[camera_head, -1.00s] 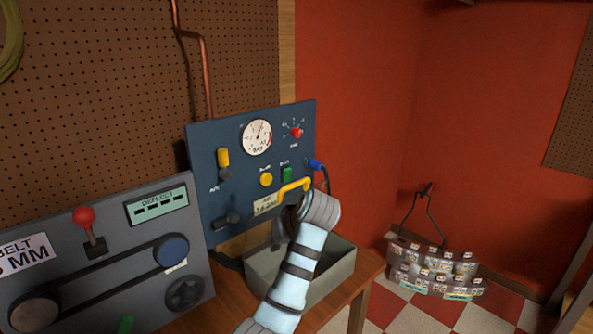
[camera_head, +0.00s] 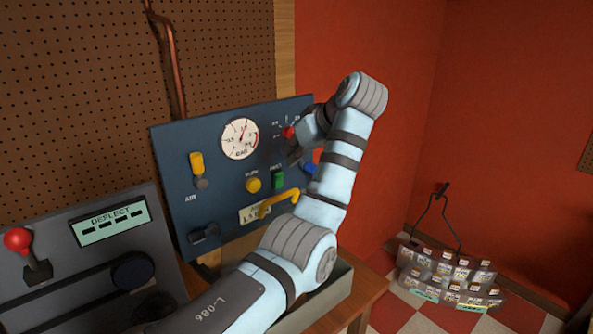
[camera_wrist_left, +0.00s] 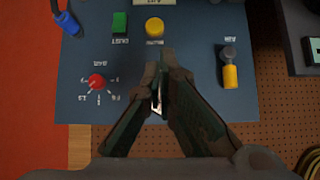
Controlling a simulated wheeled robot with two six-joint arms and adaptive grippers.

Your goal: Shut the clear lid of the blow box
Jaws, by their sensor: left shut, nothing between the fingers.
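The blow box (camera_head: 341,290) is the grey open-topped box on the bench below the blue panel; my left arm covers most of it. I cannot make out its clear lid. A yellow bar handle (camera_head: 279,203) shows just above the box, in front of the panel's lower right; whether it sits on the lid I cannot tell. My left gripper (camera_head: 294,153) is in front of the panel, above the handle. In the left wrist view its fingers (camera_wrist_left: 160,100) are together and empty, over the panel near the yellow button. My right gripper is out of view.
The blue panel (camera_head: 180,150) carries a gauge (camera_head: 239,139), a red knob (camera_head: 288,132), a green button (camera_head: 278,180), a yellow button (camera_head: 253,185) and a blue hose plug (camera_head: 310,169). A grey belt machine (camera_head: 90,265) stands at left. A rack of small packets (camera_head: 445,277) is at right.

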